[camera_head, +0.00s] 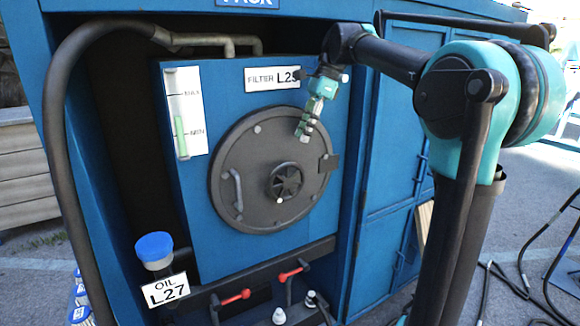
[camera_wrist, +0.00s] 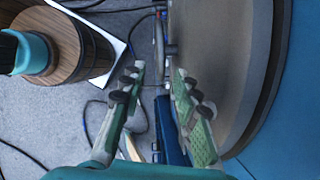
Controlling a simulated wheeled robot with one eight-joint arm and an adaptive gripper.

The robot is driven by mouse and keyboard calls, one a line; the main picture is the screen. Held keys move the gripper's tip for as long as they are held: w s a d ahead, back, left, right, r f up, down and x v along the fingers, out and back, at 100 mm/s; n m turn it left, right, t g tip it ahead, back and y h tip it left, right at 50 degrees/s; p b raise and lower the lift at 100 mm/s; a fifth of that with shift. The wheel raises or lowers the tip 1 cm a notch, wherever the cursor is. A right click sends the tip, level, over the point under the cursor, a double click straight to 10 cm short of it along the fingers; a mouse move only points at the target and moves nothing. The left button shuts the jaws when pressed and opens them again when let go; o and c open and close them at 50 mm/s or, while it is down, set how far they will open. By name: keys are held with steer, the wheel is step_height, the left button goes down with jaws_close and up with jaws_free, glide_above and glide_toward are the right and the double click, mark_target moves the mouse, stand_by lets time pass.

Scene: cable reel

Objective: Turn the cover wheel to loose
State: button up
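The cover wheel (camera_head: 286,183) is a small dark spoked knob at the middle of a round grey cover (camera_head: 240,150) on the blue cabinet front. A pale dot shows at its lower edge. My gripper (camera_head: 302,134) is in front of the cover's upper part, above and slightly right of the wheel, pointing down. In the wrist view my gripper (camera_wrist: 160,74) has its two green fingers apart with nothing held between them. The cover (camera_wrist: 225,65) fills the right of that view, close to the right finger. I cannot make out the wheel clearly there.
A curved handle (camera_head: 236,190) is on the cover's left and a dark latch (camera_head: 328,163) on its right. Red-handled valves (camera_head: 236,297) and a blue-capped oil filler (camera_head: 154,248) are below. A wood-sided drum (camera_wrist: 75,50) stands at the wrist view's upper left.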

mark_target(290, 165)
steer(key=x, duration=1.1)
steer(key=shift+a+f, duration=0.1)
steer(key=shift+a, duration=0.05)
jaws_close()
